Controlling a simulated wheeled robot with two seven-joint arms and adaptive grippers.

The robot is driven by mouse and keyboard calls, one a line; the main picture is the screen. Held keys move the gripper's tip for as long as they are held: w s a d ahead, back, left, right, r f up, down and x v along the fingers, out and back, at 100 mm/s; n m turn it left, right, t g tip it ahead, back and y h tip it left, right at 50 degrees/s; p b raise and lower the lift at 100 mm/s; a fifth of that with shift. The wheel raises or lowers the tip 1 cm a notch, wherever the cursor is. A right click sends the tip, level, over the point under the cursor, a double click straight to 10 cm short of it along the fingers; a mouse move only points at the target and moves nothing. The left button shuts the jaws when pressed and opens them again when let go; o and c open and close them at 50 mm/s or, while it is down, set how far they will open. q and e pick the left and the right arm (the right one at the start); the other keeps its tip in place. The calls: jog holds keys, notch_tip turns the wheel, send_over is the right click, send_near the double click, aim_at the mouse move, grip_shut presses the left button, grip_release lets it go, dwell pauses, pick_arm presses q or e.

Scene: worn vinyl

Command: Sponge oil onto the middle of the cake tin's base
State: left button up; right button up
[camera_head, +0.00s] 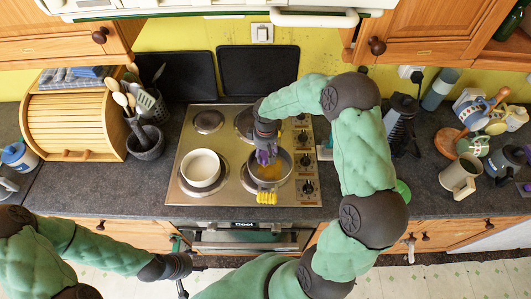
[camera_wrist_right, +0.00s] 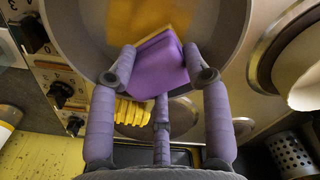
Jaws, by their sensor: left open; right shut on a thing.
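A round grey tin (camera_head: 284,153) stands on the front right burner of the hob, with a yellow-amber patch on its base. In the right wrist view the tin's grey wall (camera_wrist_right: 75,35) curves around my fingertips, and the yellow patch (camera_wrist_right: 145,22) lies beyond them. My right gripper (camera_head: 266,155) reaches down into the tin. It is shut on a purple sponge (camera_wrist_right: 158,68), whose far edge overlaps the yellow patch; I cannot tell whether it touches the base. My left gripper (camera_head: 188,266) is open and empty, low in front of the counter.
A white pot (camera_head: 202,165) stands on the hob left of the tin. A yellow ribbed piece (camera_head: 266,198) sticks out at the tin's front. A wooden bread box (camera_head: 70,122) and utensil mortar (camera_head: 146,143) stand left; a beige mug (camera_head: 460,177) stands right. The front left counter is clear.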

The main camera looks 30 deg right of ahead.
jog(key=shift+f+b, duration=0.65)
jog(key=shift+f, duration=0.2)
dwell(1.1)
jog(key=shift+a, duration=0.1)
jog(key=shift+w+a+b, duration=0.35)
jog(key=shift+w+a, duration=0.6)
jog(key=shift+a, duration=0.25)
jog(key=shift+s+d, duration=0.5)
jog(key=shift+d, duration=0.15)
jog(key=shift+s+d, duration=0.45)
jog(key=shift+d, duration=0.2)
jog(key=shift+s+a+b, duration=0.15)
jog(key=shift+s+a, duration=0.75)
jog(key=shift+s, duration=0.35)
jog(key=shift+s+a+b, duration=0.15)
jog(key=shift+s+a, duration=0.75)
jog(key=shift+s, duration=0.3)
